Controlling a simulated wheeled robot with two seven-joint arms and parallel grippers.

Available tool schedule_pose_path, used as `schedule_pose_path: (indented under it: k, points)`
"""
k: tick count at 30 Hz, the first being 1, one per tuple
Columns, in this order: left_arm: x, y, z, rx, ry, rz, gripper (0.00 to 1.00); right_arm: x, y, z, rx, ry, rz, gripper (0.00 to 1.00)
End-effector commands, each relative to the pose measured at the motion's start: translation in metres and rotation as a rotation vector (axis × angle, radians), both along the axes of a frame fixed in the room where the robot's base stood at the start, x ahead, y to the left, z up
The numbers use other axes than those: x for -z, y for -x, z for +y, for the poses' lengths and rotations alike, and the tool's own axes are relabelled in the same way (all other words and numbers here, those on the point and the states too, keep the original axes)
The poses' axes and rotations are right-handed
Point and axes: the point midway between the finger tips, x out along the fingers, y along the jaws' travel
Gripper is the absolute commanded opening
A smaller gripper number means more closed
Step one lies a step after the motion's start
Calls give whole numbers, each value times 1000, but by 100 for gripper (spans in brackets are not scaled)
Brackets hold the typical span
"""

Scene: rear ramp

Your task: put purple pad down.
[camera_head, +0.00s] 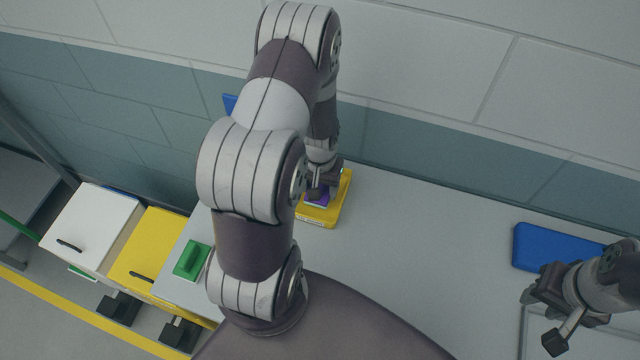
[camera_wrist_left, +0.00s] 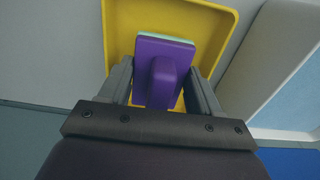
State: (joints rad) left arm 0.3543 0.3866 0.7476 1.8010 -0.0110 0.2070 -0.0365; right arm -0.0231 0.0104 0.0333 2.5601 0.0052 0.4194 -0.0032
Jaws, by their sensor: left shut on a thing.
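The purple pad (camera_wrist_left: 163,60) has a raised purple handle and a thin light green layer along its far edge in the left wrist view. My left gripper (camera_wrist_left: 162,92) is shut on the pad's handle, one finger on each side. The pad is over the yellow tray (camera_wrist_left: 118,25), inside its rim as seen from above; I cannot tell whether it touches the tray floor. In the head view the purple pad (camera_head: 318,198) is partly hidden by my left gripper (camera_head: 318,192) above the yellow tray (camera_head: 318,216). My right gripper (camera_head: 540,298) is at the lower right; its fingers are unclear.
A green pad (camera_head: 192,260) lies on the grey bench left of my left arm. White (camera_head: 92,226) and yellow (camera_head: 150,245) bins stand further left. A blue tray (camera_head: 550,248) lies near my right gripper. The bench (camera_head: 430,235) between the yellow and blue trays is clear.

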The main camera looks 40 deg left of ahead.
Motion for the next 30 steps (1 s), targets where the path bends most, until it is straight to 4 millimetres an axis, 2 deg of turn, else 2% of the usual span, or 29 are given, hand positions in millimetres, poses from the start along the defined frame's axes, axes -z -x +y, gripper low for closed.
schedule_pose_path:
  k: [3, 12, 13, 15, 26, 30]
  points:
    - [9, 0, 0, 0, 0, -1, 34, -3, 0, 0, 0, 0, 0, 38]
    - [13, 0, 0, 0, 0, -1, 34, 1, 0, 0, 0, 0, 0, 38]
    - [12, 0, 0, 0, -1, -2, 69, 0, 0, 0, 0, 0, 0, 38]
    - [12, 0, 0, 0, -1, -2, 88, 0, 0, 0, 0, 0, 0, 38]
    - [7, -1, 0, 0, -1, -3, 88, -2, 0, 0, 0, 0, 0, 38]
    - [-14, -2, 0, 0, -2, -6, 88, 3, 0, 0, 0, 0, 0, 38]
